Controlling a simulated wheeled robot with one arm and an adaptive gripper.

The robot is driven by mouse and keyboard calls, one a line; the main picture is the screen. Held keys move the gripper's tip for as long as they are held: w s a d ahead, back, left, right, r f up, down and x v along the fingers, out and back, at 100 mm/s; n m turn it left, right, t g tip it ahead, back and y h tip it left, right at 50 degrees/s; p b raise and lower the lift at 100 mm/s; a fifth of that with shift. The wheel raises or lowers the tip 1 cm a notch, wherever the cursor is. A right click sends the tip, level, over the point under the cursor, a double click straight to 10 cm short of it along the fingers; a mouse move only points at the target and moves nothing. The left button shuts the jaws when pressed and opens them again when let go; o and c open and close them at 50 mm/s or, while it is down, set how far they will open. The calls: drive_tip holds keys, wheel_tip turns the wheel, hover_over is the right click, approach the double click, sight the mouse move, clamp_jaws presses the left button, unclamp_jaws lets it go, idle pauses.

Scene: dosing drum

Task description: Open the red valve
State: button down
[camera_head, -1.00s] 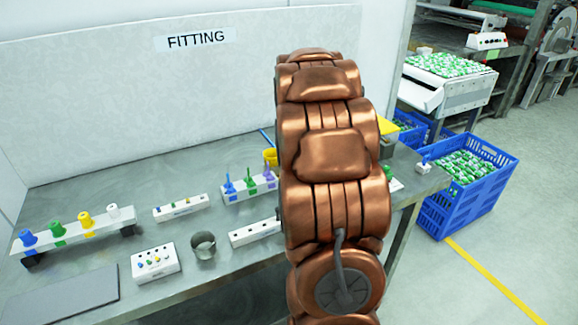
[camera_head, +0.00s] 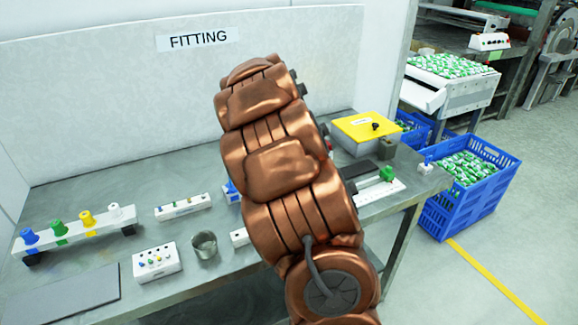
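I cannot make out a red valve for certain. A small bit of red (camera_head: 328,143) shows at the right edge of my arm, too little to identify. My copper-coloured arm fills the middle of the head view and covers the centre of the bench. My gripper is hidden behind the arm, so its fingers do not show. A green valve-like part (camera_head: 387,174) sits on a white bar (camera_head: 392,187) to the right of the arm. A white rack (camera_head: 75,238) at the left carries blue, green, yellow and white caps.
The metal bench (camera_head: 150,190) also holds a white control box (camera_head: 156,262), an open metal cup (camera_head: 204,245) and a white strip (camera_head: 183,207). A yellow-lidded box (camera_head: 357,130) stands at the back right. A blue crate (camera_head: 447,218) of green-white packets is on the floor.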

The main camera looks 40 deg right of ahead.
idle(0.3)
drive_tip(key=c, duration=1.3)
unclamp_jaws()
drive_tip(key=v, duration=1.2)
